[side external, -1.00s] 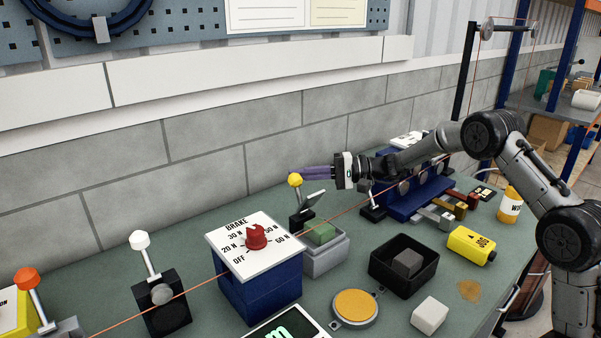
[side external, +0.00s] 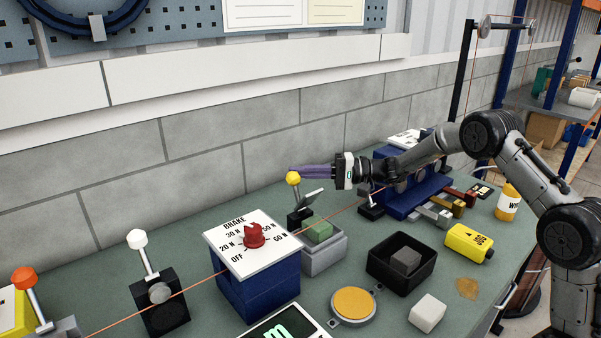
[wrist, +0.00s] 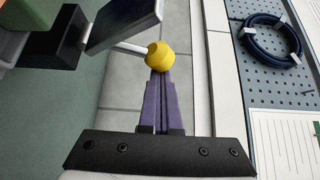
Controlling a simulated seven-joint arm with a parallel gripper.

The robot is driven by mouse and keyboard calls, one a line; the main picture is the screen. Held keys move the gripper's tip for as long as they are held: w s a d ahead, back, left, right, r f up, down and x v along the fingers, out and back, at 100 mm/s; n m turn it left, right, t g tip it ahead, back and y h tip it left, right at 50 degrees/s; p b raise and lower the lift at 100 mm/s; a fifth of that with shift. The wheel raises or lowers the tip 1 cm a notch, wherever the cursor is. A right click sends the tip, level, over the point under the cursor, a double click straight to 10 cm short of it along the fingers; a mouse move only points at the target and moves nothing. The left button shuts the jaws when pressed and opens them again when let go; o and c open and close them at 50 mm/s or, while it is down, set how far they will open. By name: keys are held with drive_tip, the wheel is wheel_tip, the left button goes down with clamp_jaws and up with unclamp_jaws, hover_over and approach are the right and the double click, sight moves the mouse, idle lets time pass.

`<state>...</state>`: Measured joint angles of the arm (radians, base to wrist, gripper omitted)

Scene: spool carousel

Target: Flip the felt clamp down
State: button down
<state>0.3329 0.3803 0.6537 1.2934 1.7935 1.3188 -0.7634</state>
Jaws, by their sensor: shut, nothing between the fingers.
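The felt clamp (side external: 311,197) is a dark hinged plate tilted up over a green felt pad (side external: 319,231) in a grey box. Its pale lever ends in a yellow knob (side external: 293,179). In the wrist view the yellow knob (wrist: 160,55) sits right at the fingertips, with the raised plate (wrist: 120,22) to its upper left. My gripper (side external: 298,170) is shut and empty, its purple fingers pointing left at the top of the knob. The fingers seem to touch the knob, but I cannot be sure.
The brake box (side external: 254,285) with a red dial stands in front left of the clamp. A black tray (side external: 375,275) with a grey block lies to the right. An orange thread runs past the clamp. The block wall is close behind.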

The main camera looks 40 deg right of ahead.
drive_tip(key=shift+s, duration=0.1)
drive_tip(key=s+n+y, duration=0.1)
drive_tip(key=s+n, duration=0.1)
drive_tip(key=s, duration=0.4)
drive_tip(key=shift+s+t+y, duration=0.3)
drive_tip(key=shift+s+t, duration=0.05)
drive_tip(key=shift+t, duration=0.05)
idle(0.3)
drive_tip(key=shift+s, duration=0.1)
drive_tip(key=shift+n, duration=0.3)
